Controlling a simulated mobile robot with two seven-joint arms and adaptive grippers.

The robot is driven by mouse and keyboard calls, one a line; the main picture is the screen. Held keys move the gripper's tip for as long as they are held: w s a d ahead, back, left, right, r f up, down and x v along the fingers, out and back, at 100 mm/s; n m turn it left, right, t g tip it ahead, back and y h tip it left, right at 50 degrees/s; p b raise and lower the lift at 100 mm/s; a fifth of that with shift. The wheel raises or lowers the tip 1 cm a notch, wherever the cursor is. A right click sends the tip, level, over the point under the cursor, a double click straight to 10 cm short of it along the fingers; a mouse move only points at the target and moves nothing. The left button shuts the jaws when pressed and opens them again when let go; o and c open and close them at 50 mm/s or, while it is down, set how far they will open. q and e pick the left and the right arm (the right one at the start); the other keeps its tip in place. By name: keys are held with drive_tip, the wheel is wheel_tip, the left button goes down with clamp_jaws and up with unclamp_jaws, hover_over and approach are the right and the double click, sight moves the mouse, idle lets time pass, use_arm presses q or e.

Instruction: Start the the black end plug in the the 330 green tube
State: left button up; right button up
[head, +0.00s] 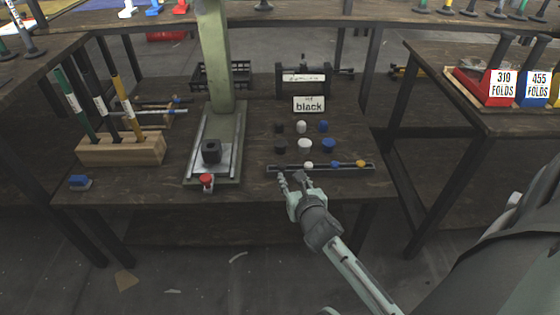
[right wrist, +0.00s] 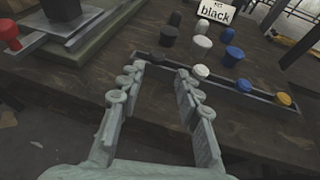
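Black end plugs stand on the table in two sizes: a larger one (head: 280,146) and a smaller one (head: 278,128). In the right wrist view, the larger black plug (right wrist: 168,36) is beyond my fingertips, with the smaller (right wrist: 175,19) behind it. A green tube (head: 70,95) leans in the wooden rack (head: 140,150) at the left; I cannot read its label. My right gripper (head: 291,178) is open and empty at the table's front edge, near the plug tray, short of the black plugs. It also shows in the right wrist view (right wrist: 158,78). My left gripper is not visible.
White (head: 305,146) and blue (head: 328,145) plugs stand beside the black ones. A low tray (head: 371,167) holds white, blue and yellow pieces. The press (head: 218,75) stands left of the plugs. A "black" sign (head: 309,104) stands behind them. A blue object (head: 80,182) lies front left.

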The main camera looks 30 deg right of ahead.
sight(282, 165)
drive_tip(key=x, duration=0.7)
drive_tip(key=shift+w+a+f+b, duration=0.1)
drive_tip(key=shift+w+a+b, duration=0.1)
drive_tip(key=shift+b, duration=0.2)
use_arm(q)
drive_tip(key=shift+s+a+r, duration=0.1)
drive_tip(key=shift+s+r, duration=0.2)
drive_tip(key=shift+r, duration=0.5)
use_arm(e)
drive_tip(key=shift+w, duration=0.2)
drive_tip(key=shift+c, duration=0.3)
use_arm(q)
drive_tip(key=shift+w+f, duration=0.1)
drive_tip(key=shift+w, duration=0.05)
use_arm(e)
drive_tip(key=shift+d, duration=0.1)
drive_tip(key=c, duration=0.5)
